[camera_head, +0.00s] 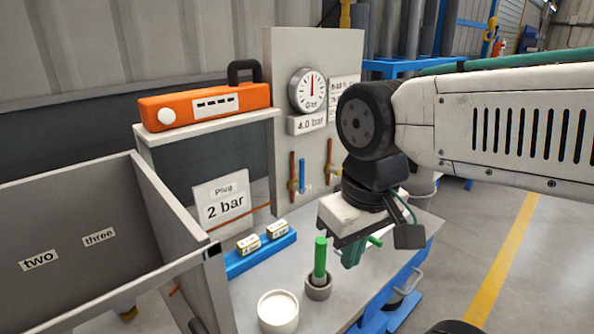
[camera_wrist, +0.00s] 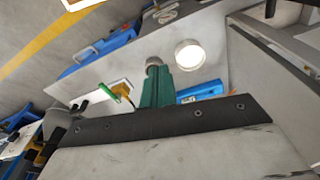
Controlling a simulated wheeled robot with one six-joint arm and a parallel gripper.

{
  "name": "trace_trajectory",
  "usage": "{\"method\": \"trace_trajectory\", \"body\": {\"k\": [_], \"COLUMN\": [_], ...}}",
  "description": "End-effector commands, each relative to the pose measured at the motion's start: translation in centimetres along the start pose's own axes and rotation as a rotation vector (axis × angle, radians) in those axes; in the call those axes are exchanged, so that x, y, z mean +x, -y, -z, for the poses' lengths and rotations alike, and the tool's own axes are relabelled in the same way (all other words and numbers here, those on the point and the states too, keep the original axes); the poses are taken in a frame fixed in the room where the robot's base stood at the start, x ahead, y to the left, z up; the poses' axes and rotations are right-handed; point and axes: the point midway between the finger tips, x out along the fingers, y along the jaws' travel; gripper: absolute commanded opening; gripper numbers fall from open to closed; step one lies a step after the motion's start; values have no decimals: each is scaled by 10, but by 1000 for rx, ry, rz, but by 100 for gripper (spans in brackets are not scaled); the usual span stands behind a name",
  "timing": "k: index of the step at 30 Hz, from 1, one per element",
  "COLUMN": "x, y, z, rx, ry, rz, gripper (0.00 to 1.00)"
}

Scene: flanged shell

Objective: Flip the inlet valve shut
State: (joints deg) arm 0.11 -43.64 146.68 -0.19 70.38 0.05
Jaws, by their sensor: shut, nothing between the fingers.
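On the upright grey panel, a brass valve with a blue lever (camera_head: 302,176) sits on a brown pipe; the lever stands upright beside the pipe. A second brass valve (camera_head: 330,171) sits on another pipe to its right, partly near my arm. I cannot read a label naming either as the inlet. A green lever (camera_head: 375,241) shows just right of my gripper; in the wrist view a green lever (camera_wrist: 108,91) lies beside a yellow fitting. My gripper (camera_head: 352,254), with green fingers, points down over the bench's right side, shut and empty. Its fingers also show in the wrist view (camera_wrist: 157,85).
A gauge (camera_head: 308,90) tops the panel. A green rod (camera_head: 320,256) stands in a grey cup, with a white cup (camera_head: 278,311) nearby. A blue block (camera_head: 260,254) holds two labelled pieces. A grey bin (camera_head: 170,235) stands left; an orange case (camera_head: 205,105) sits on a shelf.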

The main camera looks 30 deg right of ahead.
Motion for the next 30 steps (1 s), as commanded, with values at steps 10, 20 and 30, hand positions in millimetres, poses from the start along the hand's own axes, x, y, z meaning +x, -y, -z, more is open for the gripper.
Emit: {"method": "trace_trajectory", "body": {"k": [10, 20, 30], "x": [3, 20, 50], "y": [-9, -73, -90], "z": [6, 73, 208], "rx": [3, 1, -147], "ry": [49, 270, 172], "rz": [-57, -565, -1177], "gripper": [0, 0, 0]}}
